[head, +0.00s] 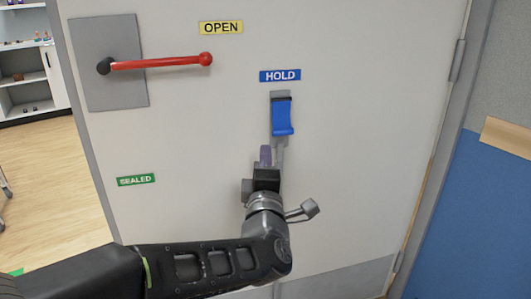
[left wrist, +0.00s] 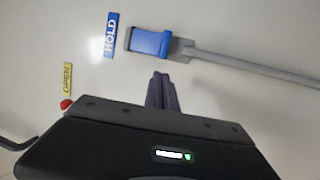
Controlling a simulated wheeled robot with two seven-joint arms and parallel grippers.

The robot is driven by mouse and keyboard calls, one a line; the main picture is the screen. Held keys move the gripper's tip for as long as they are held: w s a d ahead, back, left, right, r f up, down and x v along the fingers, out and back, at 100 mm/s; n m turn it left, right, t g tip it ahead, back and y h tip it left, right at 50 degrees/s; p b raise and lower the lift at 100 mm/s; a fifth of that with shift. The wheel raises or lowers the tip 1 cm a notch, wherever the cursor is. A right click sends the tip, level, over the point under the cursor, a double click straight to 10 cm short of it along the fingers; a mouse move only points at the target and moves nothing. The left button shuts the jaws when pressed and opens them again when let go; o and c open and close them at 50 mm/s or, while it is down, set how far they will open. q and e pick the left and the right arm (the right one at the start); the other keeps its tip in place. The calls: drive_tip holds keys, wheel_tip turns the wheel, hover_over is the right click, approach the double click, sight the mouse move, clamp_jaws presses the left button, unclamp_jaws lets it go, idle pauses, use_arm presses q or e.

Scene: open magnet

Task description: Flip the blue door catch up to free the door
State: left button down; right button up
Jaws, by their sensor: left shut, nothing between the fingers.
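The blue door catch (head: 282,116) sits on the white door (head: 340,150), just under the blue HOLD label (head: 280,75). Its blue flap hangs down from a dark edge at the top, over a grey strip that runs downward. My left gripper (head: 265,157) is just below the catch and slightly to its left, pointing up the door. It is shut and empty. In the left wrist view the catch (left wrist: 150,41) lies just beyond the closed fingertips (left wrist: 160,78), with a visible gap between them. My right gripper is not in view.
A red handle (head: 160,62) on a grey plate (head: 109,88) is at the upper left of the door, near a yellow OPEN label (head: 221,27). A green SEALED label (head: 136,180) is lower left. Shelves (head: 25,70) stand beyond the door's left edge. The door face around the catch is clear.

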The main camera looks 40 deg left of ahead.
sight(282, 117)
use_arm(q)
drive_tip(key=b+x, duration=0.1)
drive_tip(key=x, duration=0.5)
drive_tip(key=shift+w+a, duration=0.25)
drive_tip(key=shift+w, duration=0.05)
drive_tip(key=shift+w+a+r, duration=0.15)
drive_tip(key=shift+w+a, duration=0.1)
drive_tip(key=shift+w, duration=0.05)
